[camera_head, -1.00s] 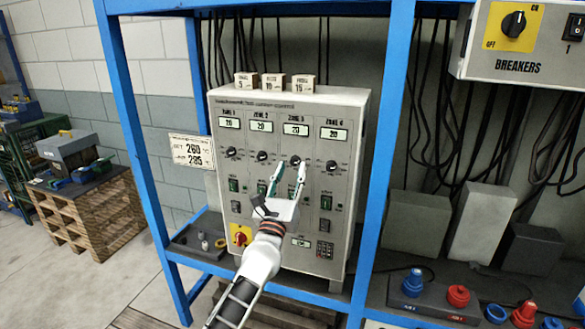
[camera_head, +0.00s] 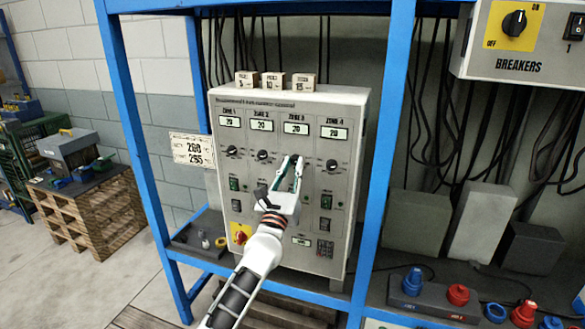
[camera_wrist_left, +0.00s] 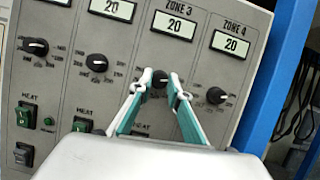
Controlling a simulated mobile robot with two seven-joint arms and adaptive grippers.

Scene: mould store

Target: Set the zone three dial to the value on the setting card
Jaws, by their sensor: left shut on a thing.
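The zone three dial (camera_wrist_left: 160,82) is a small black knob under the zone 3 display (camera_wrist_left: 174,24), which reads 20. My left gripper (camera_wrist_left: 160,80) has its fingertips on either side of this dial and is shut on it. In the head view the left gripper (camera_head: 293,163) reaches up to the control panel (camera_head: 285,106), and its fingers largely hide the dial. The setting card (camera_head: 193,150) hangs at the panel's left and shows 260 above a second number that looks like 255. My right gripper is not in view.
The other zone dials, such as the zone 4 dial (camera_wrist_left: 216,95), sit close on both sides. Three small labelled blocks (camera_head: 273,83) stand on the panel's top. Blue rack posts (camera_head: 384,150) flank the panel. A red and yellow switch (camera_head: 241,234) is at its lower left.

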